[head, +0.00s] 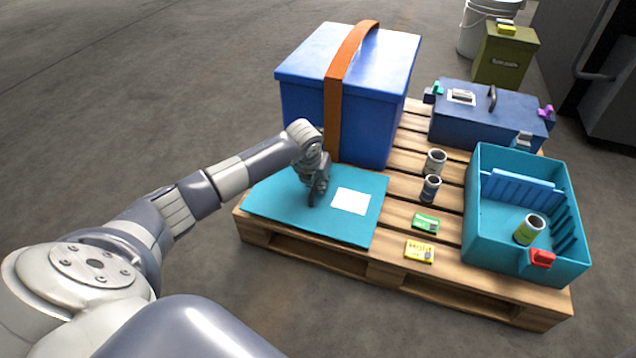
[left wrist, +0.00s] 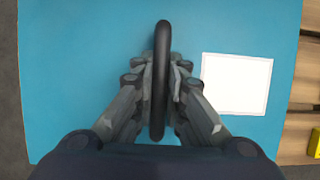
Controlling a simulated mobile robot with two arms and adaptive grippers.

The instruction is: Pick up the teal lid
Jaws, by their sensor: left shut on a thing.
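The teal lid (head: 280,209) is a flat panel with a white label (head: 349,201) and lies at the front left of the wooden pallet. It fills much of the left wrist view (left wrist: 75,60). My left gripper (head: 317,194) is over the lid, left of the label. In the left wrist view my left gripper (left wrist: 161,85) is shut on the lid's dark upright handle (left wrist: 161,35), with a finger on each side. I cannot tell whether the lid touches the pallet. My right gripper is not in view.
A blue box (head: 300,95) with an orange strap (head: 334,115) stands close behind the lid. A teal bin (head: 485,250) is at the pallet's right. A blue toolbox (head: 470,125) is behind.

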